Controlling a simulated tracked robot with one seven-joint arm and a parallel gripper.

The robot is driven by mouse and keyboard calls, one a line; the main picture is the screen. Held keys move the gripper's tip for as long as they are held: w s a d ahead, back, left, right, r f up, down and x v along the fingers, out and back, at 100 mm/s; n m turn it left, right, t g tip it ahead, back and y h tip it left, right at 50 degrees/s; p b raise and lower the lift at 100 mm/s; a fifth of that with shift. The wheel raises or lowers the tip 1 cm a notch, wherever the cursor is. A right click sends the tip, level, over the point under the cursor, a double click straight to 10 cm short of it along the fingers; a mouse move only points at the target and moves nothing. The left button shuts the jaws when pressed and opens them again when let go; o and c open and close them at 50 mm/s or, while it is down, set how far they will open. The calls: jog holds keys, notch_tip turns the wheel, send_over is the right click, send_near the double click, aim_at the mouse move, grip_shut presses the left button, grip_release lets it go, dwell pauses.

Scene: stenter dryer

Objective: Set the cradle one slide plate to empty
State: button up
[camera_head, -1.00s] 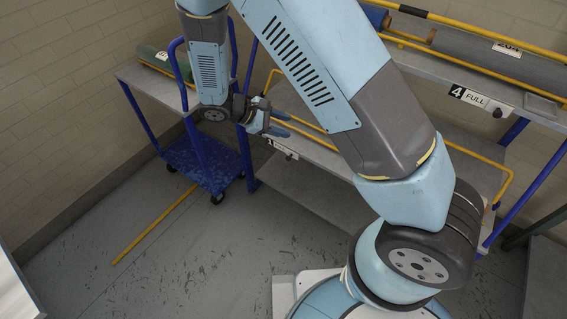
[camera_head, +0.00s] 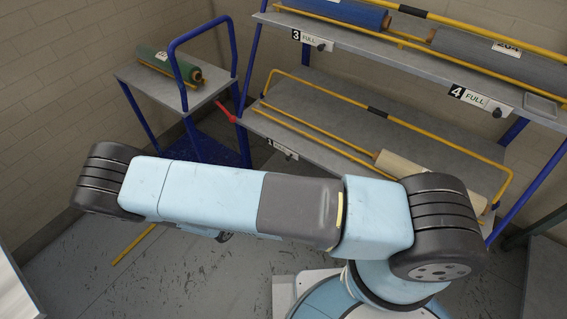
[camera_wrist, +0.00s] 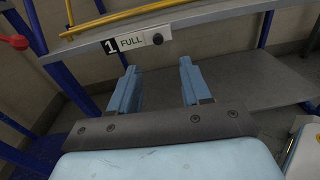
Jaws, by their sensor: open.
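The cradle one slide plate (camera_wrist: 131,42) is on the front edge of the lower shelf in the wrist view. It shows a "1" and the word FULL, with a dark round knob (camera_wrist: 157,39) at its right end. In the head view the plate (camera_head: 283,149) is small, just above my arm. My gripper (camera_wrist: 160,80) is open and empty in the wrist view. Its two blue fingers are apart and point toward the shelf edge, below the plate, not visibly touching it. In the head view my gripper is hidden behind my arm. Cradle one's yellow rails show no roll at the left.
Plates 3 (camera_head: 308,39) and 4 (camera_head: 481,100) on the upper shelf read FULL. A cream roll (camera_head: 402,168) lies on the lower shelf's right. A red handle (camera_head: 225,112) juts out at the rack's left. A blue trolley (camera_head: 150,80) carries a green roll (camera_head: 165,65).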

jog(key=f+n+t, duration=0.1)
send_near(290, 157)
jog(key=x, duration=0.7)
jog(key=shift+w+a+f+y, duration=0.15)
jog(key=shift+w+f+y, duration=0.15)
jog(key=shift+f, duration=0.1)
jog(key=shift+s, duration=0.1)
jog(key=shift+c, duration=0.3)
grip_shut()
